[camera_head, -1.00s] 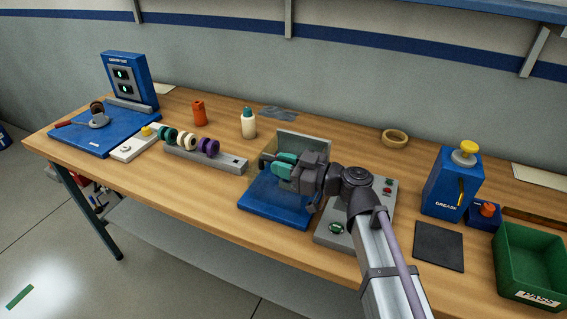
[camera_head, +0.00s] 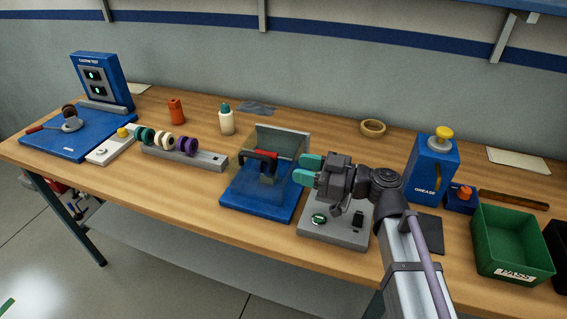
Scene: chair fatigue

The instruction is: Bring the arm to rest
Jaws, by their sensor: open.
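My gripper (camera_head: 303,171) with teal fingertips is open and nothing shows between its fingers. It hangs above the right edge of the blue fixture (camera_head: 258,203) and the grey control box (camera_head: 335,237). My arm comes in from the lower right of the picture. The blue fixture has a clear guard over a dark clamp with a red handle (camera_head: 262,154). The gripper is to the right of that handle and looks apart from it. The control box's front carries a green button (camera_head: 319,219).
Left are a blue test station (camera_head: 101,85), a grey rail of coloured rollers (camera_head: 208,159), an orange bottle (camera_head: 176,112) and a white bottle (camera_head: 226,123). Right are a tape ring (camera_head: 373,127), a blue grease dispenser (camera_head: 430,169), a black mat (camera_head: 430,235) and a green bin (camera_head: 511,247).

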